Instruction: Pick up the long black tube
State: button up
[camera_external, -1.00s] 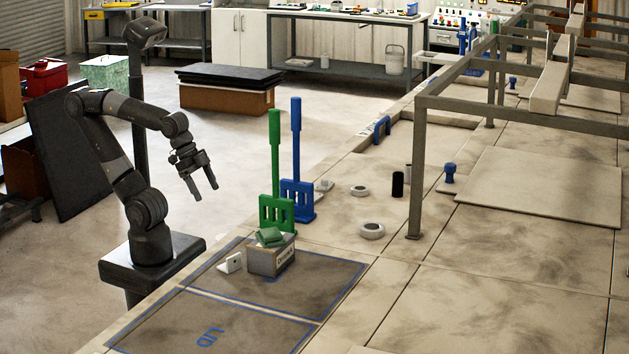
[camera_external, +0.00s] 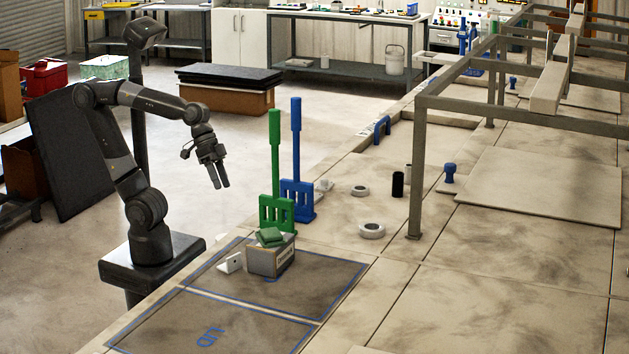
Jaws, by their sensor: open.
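A black upright cylinder (camera_external: 398,185) stands on the pale tank-top surface, left of the grey frame post. A second dark, slim cylinder (camera_external: 408,173) stands close behind it, partly hidden by it. I cannot tell from this view which one is the long tube. My gripper (camera_external: 219,184) is open and empty, pointing down, in the air left of the green and blue racks. It is well to the left of both cylinders and touches nothing.
A green rack (camera_external: 277,214) and a blue rack (camera_external: 298,201) with tall handles stand between my gripper and the cylinders. A grey box (camera_external: 270,262) with a green block on top sits in front. White rings (camera_external: 371,230) lie nearby. A grey frame post (camera_external: 416,180) rises beside the cylinders.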

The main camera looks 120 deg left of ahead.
jog(key=w+a+r+n+t+h, duration=0.1)
jog(key=w+a+r+n+t, duration=0.15)
jog(key=w+a+n, duration=0.4)
jog(key=w+a+r+n+t+h, duration=0.1)
jog(key=w+a+r, duration=0.3)
jog(key=w, duration=0.5)
jog(key=w+a+r+n+t+h, duration=0.1)
jog(key=w+a+r+n+t, duration=0.15)
jog(key=w+a+n, duration=0.35)
jog(key=n+t+y, duration=0.5)
jog(key=n+t, duration=0.1)
jog(key=n, duration=1.3)
send_near(402, 175)
jog(key=shift+s+a+f, duration=0.1)
jog(key=shift+a+f, duration=0.35)
jog(key=shift+w+f, duration=0.1)
jog(key=shift+w, duration=0.25)
jog(key=w, duration=1)
jog(key=shift+r, duration=0.2)
jog(key=shift+c, duration=0.6)
jog(key=c, duration=1.1)
